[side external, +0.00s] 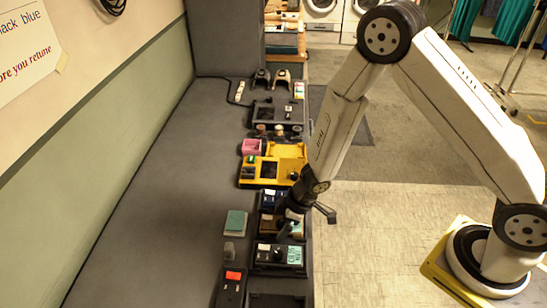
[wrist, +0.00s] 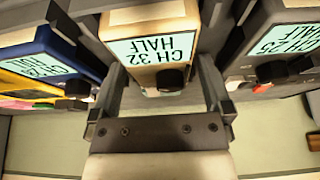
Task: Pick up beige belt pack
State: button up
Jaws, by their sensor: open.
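The beige belt pack (wrist: 152,45) is at the top centre of the wrist view, with a pale label reading "CH 32 HALF" upside down and a dark knob at its end. My gripper (wrist: 163,82) is open, with one finger on each side of the pack's near end. I cannot tell whether either finger touches it. In the side view my gripper (side external: 284,226) is low over the row of packs, and the arm and gripper partly hide the beige pack (side external: 296,229).
A blue pack (wrist: 45,60) is close on the left and a dark pack (wrist: 285,45) labelled "CH 25 HALF" close on the right. In the side view, a yellow tray (side external: 285,152) lies behind and a teal-topped block (side external: 236,222) to the left. The grey counter (side external: 150,200) is clear farther left.

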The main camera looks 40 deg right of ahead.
dwell(0.3)
jog(key=c, duration=1.2)
jog(key=shift+r, duration=0.2)
jog(key=shift+r, duration=4.75)
jog(key=shift+r, duration=0.1)
jog(key=shift+w, duration=0.1)
jog(key=w+d, duration=0.3)
jog(key=w, duration=0.4)
jog(key=w+d, duration=0.4)
jog(key=w, duration=0.4)
jog(key=w+d+f, duration=0.1)
jog(key=w+d, duration=0.2)
jog(key=d, duration=0.4)
jog(key=w+d+f, duration=0.1)
jog(key=w+d, duration=0.3)
jog(key=d, duration=0.4)
jog(key=shift+d+f, duration=0.25)
